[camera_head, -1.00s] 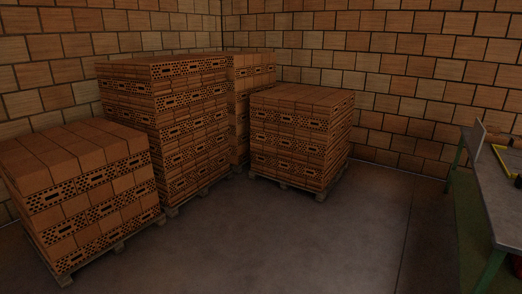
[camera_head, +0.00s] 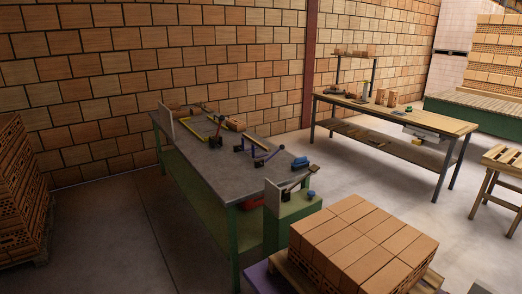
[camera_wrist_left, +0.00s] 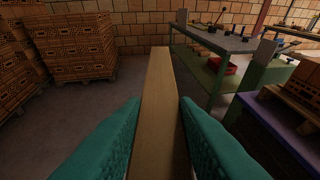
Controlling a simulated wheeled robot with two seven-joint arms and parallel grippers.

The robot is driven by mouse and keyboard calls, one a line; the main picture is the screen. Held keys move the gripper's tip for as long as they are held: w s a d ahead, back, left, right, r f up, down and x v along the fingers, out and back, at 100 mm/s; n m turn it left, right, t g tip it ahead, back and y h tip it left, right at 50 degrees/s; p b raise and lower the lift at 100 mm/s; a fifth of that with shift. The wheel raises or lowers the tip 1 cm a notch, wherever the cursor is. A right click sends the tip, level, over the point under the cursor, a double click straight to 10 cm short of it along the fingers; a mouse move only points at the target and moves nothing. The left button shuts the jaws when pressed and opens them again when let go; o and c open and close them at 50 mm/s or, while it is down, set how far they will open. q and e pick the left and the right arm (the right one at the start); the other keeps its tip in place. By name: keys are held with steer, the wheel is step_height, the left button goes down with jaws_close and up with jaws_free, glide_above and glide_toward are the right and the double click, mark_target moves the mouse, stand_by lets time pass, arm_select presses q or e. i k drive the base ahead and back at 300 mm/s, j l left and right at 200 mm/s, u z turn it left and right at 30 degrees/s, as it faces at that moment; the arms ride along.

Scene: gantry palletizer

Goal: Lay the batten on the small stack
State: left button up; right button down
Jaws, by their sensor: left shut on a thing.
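In the left wrist view a long plain wooden batten (camera_wrist_left: 160,85) is held between the two teal fingers of my left gripper (camera_wrist_left: 160,135). It points away from the wrist, above the floor. A small stack of orange bricks (camera_head: 362,236) stands at the lower right of the head view. Its edge on a wooden pallet (camera_wrist_left: 297,110) shows at the right of the left wrist view, apart from the batten. The batten and both my grippers are out of the head view. My right gripper is in neither view.
A green-legged metal workbench (camera_head: 205,160) with tools stands left of the stack. A wooden table (camera_head: 400,115) stands behind at the right, a wooden stool (camera_head: 503,160) at the far right. Tall brick stacks (camera_head: 20,195) stand at the left. The floor between them and the workbench is clear.

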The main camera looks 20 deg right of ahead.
mark_target(351, 224)
steer(key=i+z, duration=0.15)
steer(key=z, duration=0.3)
steer(key=i+z, duration=0.15)
steer(key=z, duration=0.35)
steer(key=i+j+z, duration=0.1)
steer(key=z, duration=0.35)
steer(key=i+j+z, duration=0.15)
steer(key=z, duration=0.35)
steer(key=i+j+z, duration=0.15)
steer(key=z, duration=0.3)
steer(key=i+j+z, duration=0.2)
steer(key=j+z, duration=0.25)
steer(key=i, duration=0.05)
